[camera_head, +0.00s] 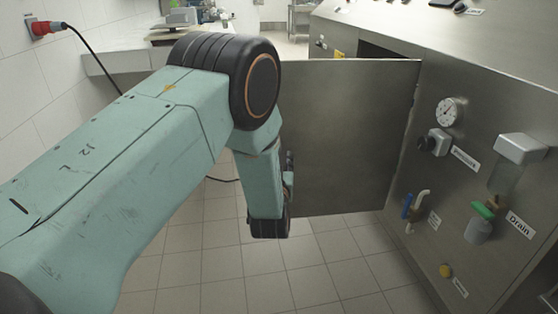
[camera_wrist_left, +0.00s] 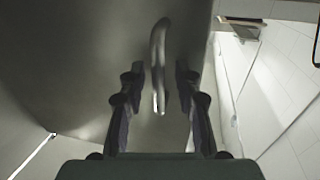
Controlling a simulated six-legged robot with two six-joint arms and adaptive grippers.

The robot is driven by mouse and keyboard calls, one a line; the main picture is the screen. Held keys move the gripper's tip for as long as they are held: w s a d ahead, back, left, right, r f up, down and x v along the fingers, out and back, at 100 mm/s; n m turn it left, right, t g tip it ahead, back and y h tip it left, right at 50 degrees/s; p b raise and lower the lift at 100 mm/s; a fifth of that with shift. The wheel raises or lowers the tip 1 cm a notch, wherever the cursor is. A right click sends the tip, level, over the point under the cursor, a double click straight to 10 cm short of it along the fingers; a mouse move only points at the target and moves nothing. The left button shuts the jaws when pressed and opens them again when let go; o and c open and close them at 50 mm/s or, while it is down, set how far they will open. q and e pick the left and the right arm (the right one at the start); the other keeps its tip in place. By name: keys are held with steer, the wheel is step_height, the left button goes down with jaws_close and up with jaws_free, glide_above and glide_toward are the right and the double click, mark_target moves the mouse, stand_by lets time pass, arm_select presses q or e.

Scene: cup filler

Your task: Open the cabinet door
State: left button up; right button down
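The cabinet door (camera_head: 345,130) is a flat grey metal panel standing swung out from the cabinet front, wide open, in the head view. My left arm reaches in from the left to the door's free edge and hides that edge and the handle there. In the wrist view, a curved metal door handle (camera_wrist_left: 158,50) shows against the door (camera_wrist_left: 75,60). My left gripper (camera_wrist_left: 160,82) is open, its two dark fingers on either side of the handle's lower end, with gaps visible on both sides. My right gripper is in neither view.
The cabinet front (camera_head: 400,175) carries a gauge (camera_head: 449,111), a knob (camera_head: 434,143), and a green-handled drain valve (camera_head: 483,210). A red plug (camera_head: 42,28) with a black cable is on the left wall. Tiled floor (camera_head: 330,265) is clear below the door.

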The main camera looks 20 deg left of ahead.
arm_select(q)
steer(key=shift+s, duration=0.1)
steer(key=v, duration=1.2)
steer(key=s+f+m+g+h+p, duration=0.2)
steer(key=s+f+m+g+h, duration=0.15)
steer(key=s+f+g, duration=0.85)
steer(key=s+f+g+h+p, duration=0.1)
steer(key=s+f+g, duration=0.1)
steer(key=s, duration=1)
steer(key=s+d+f+g+h+p, duration=0.1)
steer(key=s+f+g+h+p, duration=0.1)
steer(key=s, duration=1)
step_height(320, 180, down, 3)
steer(key=shift+r+g, duration=0.15)
steer(key=shift+g, duration=0.35)
